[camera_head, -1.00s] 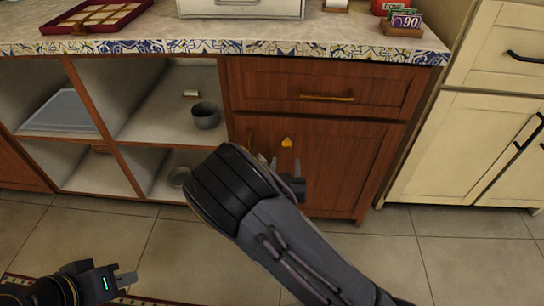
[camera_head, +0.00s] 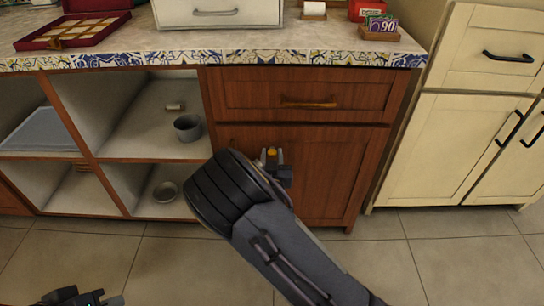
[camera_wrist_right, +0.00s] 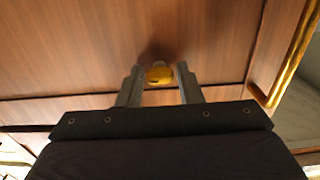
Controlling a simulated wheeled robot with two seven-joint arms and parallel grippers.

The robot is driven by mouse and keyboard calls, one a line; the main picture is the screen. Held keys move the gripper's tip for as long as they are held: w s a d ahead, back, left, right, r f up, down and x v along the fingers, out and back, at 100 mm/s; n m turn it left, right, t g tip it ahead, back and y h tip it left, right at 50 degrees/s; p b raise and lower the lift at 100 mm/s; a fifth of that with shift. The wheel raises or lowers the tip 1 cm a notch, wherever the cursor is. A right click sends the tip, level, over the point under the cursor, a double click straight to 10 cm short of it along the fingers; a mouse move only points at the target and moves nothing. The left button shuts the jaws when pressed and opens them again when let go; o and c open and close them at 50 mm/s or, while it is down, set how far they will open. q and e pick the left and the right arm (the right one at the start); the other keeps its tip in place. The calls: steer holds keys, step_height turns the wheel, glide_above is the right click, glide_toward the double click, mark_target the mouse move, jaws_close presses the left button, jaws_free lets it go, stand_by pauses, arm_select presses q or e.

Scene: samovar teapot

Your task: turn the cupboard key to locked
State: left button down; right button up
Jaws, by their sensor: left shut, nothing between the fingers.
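The brass-yellow key (camera_head: 271,152) is on the brown wooden cupboard door (camera_head: 328,175), below the drawer. In the right wrist view the key (camera_wrist_right: 158,74) shows between the fingertips of my right gripper (camera_wrist_right: 160,80). These fingers stand apart on either side of the key, with a gap visible at least on the right. In the head view my right gripper (camera_head: 271,160) is at the door, its tips at the key. How the key is turned cannot be told. My left gripper (camera_head: 103,301) is shut and empty at the bottom left edge, mostly out of the picture.
A brass drawer handle (camera_head: 308,103) sits above the key; a brass handle (camera_wrist_right: 290,60) shows right in the wrist view. A cream cabinet (camera_head: 455,150) stands right. Floor in front is clear.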

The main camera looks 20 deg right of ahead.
steer(key=c, duration=0.6)
steer(key=shift+n, duration=0.4)
steer(key=n, duration=0.2)
steer(key=shift+n+p, duration=0.3)
steer(key=shift+n, duration=0.1)
steer(key=n, duration=0.4)
steer(key=shift+n+p, duration=0.3)
steer(key=shift+p, duration=0.1)
steer(key=n, duration=0.5)
steer(key=shift+p, duration=0.4)
steer(key=n, duration=0.4)
steer(key=shift+n, duration=0.3)
